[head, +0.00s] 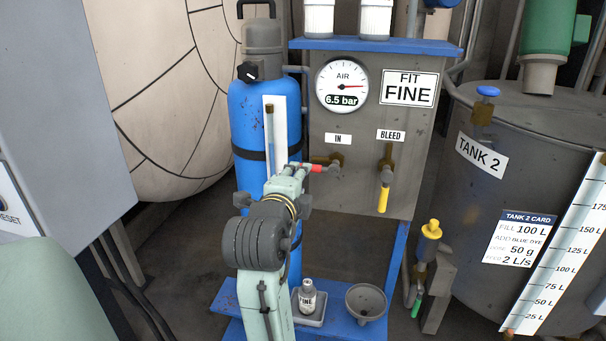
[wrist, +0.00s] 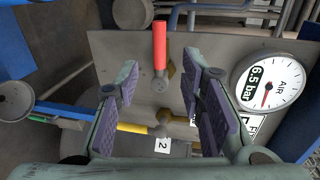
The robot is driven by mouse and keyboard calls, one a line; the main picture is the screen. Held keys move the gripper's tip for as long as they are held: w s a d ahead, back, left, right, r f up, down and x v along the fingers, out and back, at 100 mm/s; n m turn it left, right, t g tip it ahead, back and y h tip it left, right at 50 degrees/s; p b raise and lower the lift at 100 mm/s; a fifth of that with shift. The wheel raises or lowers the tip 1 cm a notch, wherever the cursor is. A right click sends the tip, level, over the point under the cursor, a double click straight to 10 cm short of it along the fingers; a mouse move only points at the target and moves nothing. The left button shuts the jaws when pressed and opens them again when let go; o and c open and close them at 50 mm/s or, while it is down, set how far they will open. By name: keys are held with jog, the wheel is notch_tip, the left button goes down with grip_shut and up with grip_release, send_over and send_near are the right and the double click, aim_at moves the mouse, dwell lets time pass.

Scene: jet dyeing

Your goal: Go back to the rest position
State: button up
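My gripper (head: 292,174) is in front of the grey air panel (head: 335,205), near the red IN valve handle (head: 318,168), which points left. In the wrist view my gripper (wrist: 160,64) is open, its two purple-padded fingers spread apart. The red handle (wrist: 160,45) shows in the gap between them, beyond the tips; nothing is held. Whether a finger touches the handle I cannot tell. The yellow BLEED handle (head: 383,198) hangs down; a yellow handle also shows low in the wrist view (wrist: 134,128). The air gauge (head: 342,86) reads 6.5 bar.
A blue cylinder (head: 251,112) stands behind my arm. A grey cabinet (head: 62,90) is at left.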

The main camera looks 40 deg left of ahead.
jog(key=shift+v, duration=0.9)
